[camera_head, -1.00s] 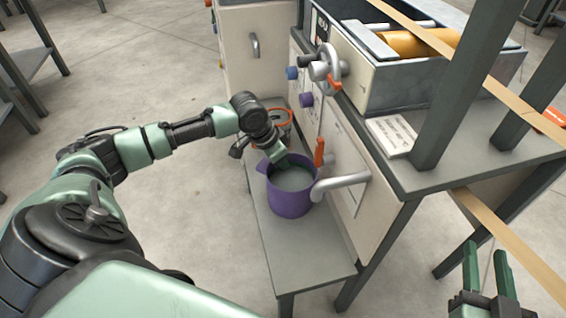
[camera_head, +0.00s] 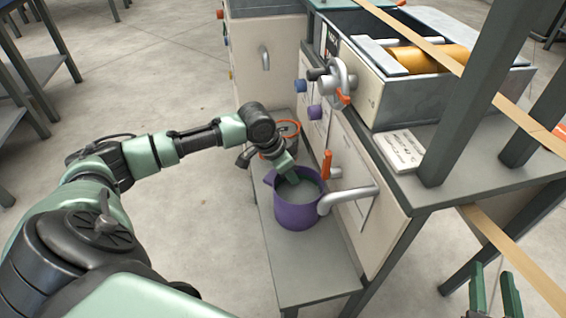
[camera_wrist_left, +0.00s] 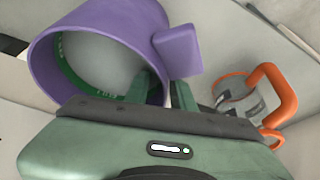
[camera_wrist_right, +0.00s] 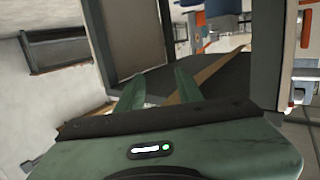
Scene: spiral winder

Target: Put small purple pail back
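The small purple pail (camera_head: 298,212) stands upright on the low grey bench, beside the end of a grey pipe spout. My left gripper (camera_head: 293,182) reaches down at the pail's rim. Its fingers (camera_wrist_left: 162,90) look apart, one inside the pail and one outside, with the wall between. I see no clear grip on the wall. My right gripper (camera_head: 495,292) is open and empty at the lower right; its spread fingers show in the right wrist view (camera_wrist_right: 160,88).
A grey container with an orange rim (camera_head: 285,132) stands on the bench behind the pail. The low bench (camera_head: 310,275) is bare in front of the pail. The grey spout (camera_head: 348,198) and an orange valve lever (camera_head: 327,163) stick out from the machine close to the pail.

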